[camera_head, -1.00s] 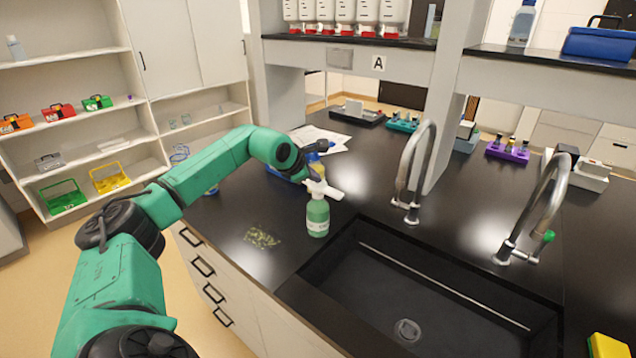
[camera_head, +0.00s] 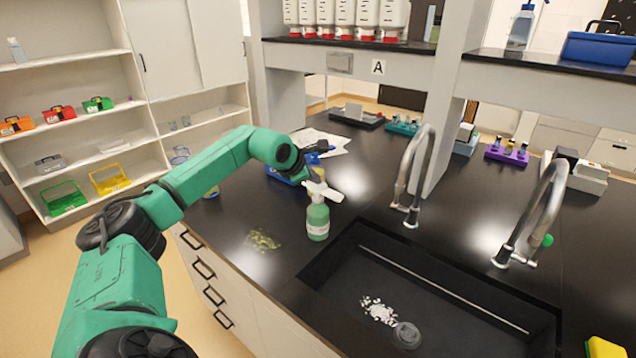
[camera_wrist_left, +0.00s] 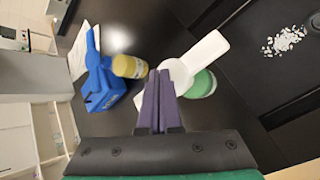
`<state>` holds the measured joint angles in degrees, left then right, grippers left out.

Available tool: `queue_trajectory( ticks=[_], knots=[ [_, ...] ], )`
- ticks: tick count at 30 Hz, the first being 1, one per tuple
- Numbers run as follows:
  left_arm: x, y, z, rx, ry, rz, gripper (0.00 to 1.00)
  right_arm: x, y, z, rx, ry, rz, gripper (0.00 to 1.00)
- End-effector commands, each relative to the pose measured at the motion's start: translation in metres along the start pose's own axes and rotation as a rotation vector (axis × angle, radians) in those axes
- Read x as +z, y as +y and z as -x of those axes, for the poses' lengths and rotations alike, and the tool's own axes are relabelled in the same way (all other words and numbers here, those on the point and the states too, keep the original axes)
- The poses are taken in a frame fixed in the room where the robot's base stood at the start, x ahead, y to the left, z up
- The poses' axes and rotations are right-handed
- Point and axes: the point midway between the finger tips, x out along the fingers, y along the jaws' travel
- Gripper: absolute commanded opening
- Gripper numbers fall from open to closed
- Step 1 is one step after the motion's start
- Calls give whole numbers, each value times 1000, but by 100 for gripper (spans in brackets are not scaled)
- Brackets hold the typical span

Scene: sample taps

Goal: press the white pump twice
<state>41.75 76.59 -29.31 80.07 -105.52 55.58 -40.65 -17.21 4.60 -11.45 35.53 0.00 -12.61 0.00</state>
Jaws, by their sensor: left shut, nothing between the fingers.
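The white pump (camera_head: 322,190) sits on top of a green bottle (camera_head: 318,221) that stands upright on the black counter beside the sink. The pump's spout points right, toward the sink. In the left wrist view the white pump (camera_wrist_left: 206,58) is partly behind my fingers, with the green bottle (camera_wrist_left: 202,85) below it. My left gripper (camera_wrist_left: 158,78) is shut and empty, its fingertips at the pump's near end. I cannot tell whether they touch it. My right gripper is not in view.
White foam-like bits (camera_head: 378,310) lie in the black sink near the drain (camera_head: 406,335). A blue carrier (camera_wrist_left: 104,88) with a yellow-labelled bottle (camera_wrist_left: 131,67) stands close behind the pump. Two taps (camera_head: 412,175) rise behind the sink. A greenish patch (camera_head: 262,240) lies on the counter.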

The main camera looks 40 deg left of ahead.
Motion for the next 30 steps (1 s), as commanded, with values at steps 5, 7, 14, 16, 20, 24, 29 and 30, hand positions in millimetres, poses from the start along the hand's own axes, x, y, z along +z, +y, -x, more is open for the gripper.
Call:
queue_trajectory(
  ticks=[5, 7, 14, 16, 20, 24, 29, 30],
  knots=[
    [5, 6, 6, 1, -2, 0, 0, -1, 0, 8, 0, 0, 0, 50],
    [5, 5, 6, 2, -2, 0, 0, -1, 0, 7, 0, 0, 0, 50],
    [7, 7, 8, 2, -3, 1, 0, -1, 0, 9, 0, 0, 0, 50],
    [10, 10, 13, 3, -4, 1, 0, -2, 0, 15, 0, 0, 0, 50],
    [17, 17, 23, 2, -3, 1, 0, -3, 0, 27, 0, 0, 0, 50],
    [24, 25, 33, 2, -3, 0, 0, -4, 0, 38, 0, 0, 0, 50],
    [31, 32, 42, 3, -4, 0, 0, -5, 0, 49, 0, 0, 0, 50],
    [32, 32, 43, 3, -4, 0, 0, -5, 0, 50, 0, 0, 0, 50]
  ],
)
